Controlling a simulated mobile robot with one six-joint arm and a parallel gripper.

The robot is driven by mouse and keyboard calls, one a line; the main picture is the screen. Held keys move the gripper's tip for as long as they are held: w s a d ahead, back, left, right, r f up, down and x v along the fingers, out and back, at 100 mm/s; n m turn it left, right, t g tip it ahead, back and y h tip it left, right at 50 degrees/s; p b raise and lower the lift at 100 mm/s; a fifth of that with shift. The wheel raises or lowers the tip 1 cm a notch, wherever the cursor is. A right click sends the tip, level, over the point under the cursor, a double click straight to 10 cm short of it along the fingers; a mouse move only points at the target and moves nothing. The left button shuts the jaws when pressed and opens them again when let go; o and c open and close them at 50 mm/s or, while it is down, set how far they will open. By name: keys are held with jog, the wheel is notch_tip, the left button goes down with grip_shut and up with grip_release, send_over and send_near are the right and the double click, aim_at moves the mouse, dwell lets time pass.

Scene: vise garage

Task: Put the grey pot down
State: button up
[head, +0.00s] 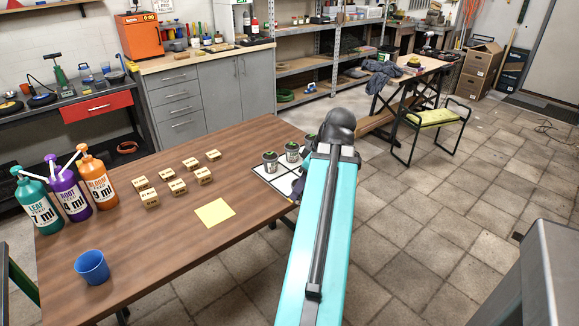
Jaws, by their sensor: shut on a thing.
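Two small grey pots with green tops stand near the right end of the brown table, a left one (270,162) and a right one (292,151). They are on a white mat with dark lines (268,178). Another dark pot-like shape with a green top (310,139) shows just behind them, partly covered by my arm. My turquoise arm reaches across the right of the view and hides my gripper and whatever is in it. A dark sliver shows beside the arm at the mat's right side; I cannot tell what it is.
Several small labelled boxes (177,187) and a yellow square note (214,213) are on the table. Orange, purple and green bottles (98,177) stand at its left end, a blue cup (92,267) at the front left. The table's middle front is bare.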

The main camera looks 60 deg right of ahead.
jog(key=shift+w+d+r+p, duration=0.15)
jog(key=shift+w+d+p, duration=0.35)
jog(key=shift+p, duration=2.65)
jog(key=p, duration=0.7)
jog(key=shift+w+d, duration=0.15)
jog(key=shift+w, duration=0.1)
jog(key=w+d+p, duration=0.1)
jog(key=w+d, duration=0.2)
jog(key=w+d+f+p, duration=0.1)
jog(key=w+d, duration=0.2)
jog(key=w+d+p, duration=0.2)
jog(key=w+d, duration=0.1)
jog(key=shift+w+d+f, duration=0.15)
jog(key=shift+d+f, duration=0.05)
jog(key=shift+f, duration=0.2)
jog(key=shift+f, duration=0.1)
jog(key=shift+f+p, duration=1)
jog(key=shift+f, duration=0.65)
jog(key=shift+f, duration=0.15)
jog(key=o, duration=1.1)
jog(key=shift+r, duration=0.2)
